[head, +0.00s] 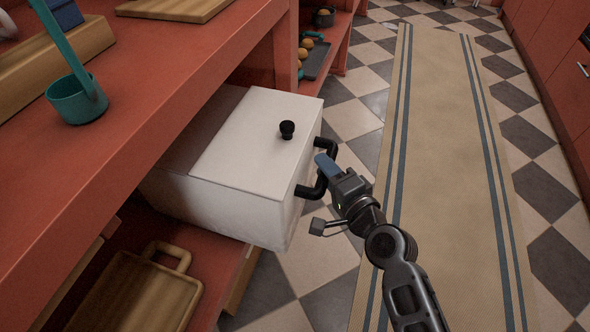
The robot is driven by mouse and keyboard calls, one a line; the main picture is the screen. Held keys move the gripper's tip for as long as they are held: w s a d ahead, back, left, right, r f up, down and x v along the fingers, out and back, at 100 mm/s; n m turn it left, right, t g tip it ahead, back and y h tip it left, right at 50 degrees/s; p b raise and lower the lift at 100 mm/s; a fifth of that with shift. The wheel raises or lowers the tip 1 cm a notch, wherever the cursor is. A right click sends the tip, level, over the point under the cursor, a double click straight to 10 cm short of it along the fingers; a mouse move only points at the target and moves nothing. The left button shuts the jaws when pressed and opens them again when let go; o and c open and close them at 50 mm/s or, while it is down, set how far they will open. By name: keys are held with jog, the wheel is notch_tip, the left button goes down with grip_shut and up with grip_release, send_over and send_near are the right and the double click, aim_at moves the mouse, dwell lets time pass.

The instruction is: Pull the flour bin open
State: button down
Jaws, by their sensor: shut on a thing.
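The flour bin (222,175) is a white box with a flat lid and a small black knob (287,130) on top. It sits on the lower shelf of the red unit, with its front end sticking out past the shelf edge over the floor. A black bar handle (305,190) is on its front face. My gripper (325,169) is at the front of the bin, shut on the handle. The fingers partly cover the middle of the handle. The bin's lid looks closed, and its back end is hidden under the upper shelf.
A wooden tray (140,292) with a handle lies on the lower shelf near the bin. A beige runner (440,120) covers the checkered floor to the right, which is clear.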

jog(key=s+d+b, duration=0.2)
jog(key=s+d, duration=0.1)
jog(key=d, duration=0.5)
jog(key=shift+b, duration=0.4)
jog(key=c, duration=0.9)
grip_release()
jog(key=shift+v, duration=3.9)
jog(key=shift+d, duration=0.1)
